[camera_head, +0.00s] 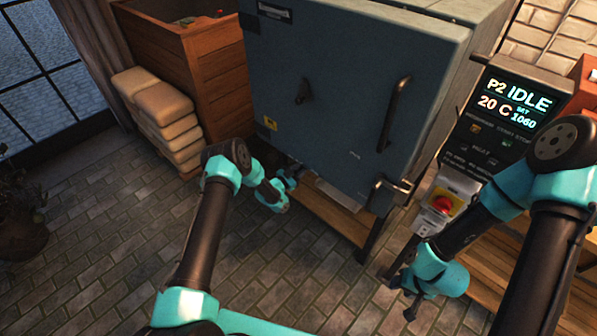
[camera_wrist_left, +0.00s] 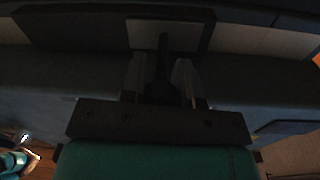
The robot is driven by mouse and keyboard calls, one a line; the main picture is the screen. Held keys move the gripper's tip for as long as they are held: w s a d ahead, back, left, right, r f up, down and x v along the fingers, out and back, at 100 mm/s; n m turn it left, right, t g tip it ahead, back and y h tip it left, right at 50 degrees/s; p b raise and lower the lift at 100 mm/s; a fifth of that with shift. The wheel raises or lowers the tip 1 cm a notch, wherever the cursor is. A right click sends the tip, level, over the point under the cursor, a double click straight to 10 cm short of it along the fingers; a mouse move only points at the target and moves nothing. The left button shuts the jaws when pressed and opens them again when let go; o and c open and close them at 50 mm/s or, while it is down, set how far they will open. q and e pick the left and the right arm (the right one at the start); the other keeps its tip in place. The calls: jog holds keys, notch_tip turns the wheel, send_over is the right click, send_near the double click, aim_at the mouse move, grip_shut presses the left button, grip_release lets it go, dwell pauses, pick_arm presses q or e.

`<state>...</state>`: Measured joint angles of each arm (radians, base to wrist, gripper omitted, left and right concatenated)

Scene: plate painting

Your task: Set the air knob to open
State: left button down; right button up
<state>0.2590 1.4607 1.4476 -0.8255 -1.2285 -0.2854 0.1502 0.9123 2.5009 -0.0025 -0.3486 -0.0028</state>
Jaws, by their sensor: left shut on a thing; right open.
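The kiln (camera_head: 335,60) is a large blue-grey box with a closed front door. My left gripper (camera_head: 290,178) reaches under its lower front edge, where the fingertips are partly hidden. In the left wrist view the left gripper (camera_wrist_left: 162,85) is shut on a dark upright stem, which seems to be the air knob (camera_wrist_left: 163,48). The view is dim, and no setting mark can be read. My right gripper (camera_head: 403,292) is open and empty, low in front of the bench at the right.
A control panel (camera_head: 505,110) reads "P2 IDLE", 20 C, above a red and yellow switch (camera_head: 441,204). The door has a long handle (camera_head: 394,112), a latch (camera_head: 390,190) and a small dark knob (camera_head: 304,91). Stacked sacks (camera_head: 158,112) stand left.

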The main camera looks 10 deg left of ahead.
pick_arm(q)
jog(key=s+d, duration=0.4)
jog(key=d, duration=0.4)
jog(key=shift+s, duration=0.2)
jog(key=c, duration=0.9)
grip_release()
jog(key=shift+o, duration=0.2)
jog(key=shift+a, duration=0.1)
jog(key=v, duration=1.7)
jog(key=shift+s+a, duration=0.1)
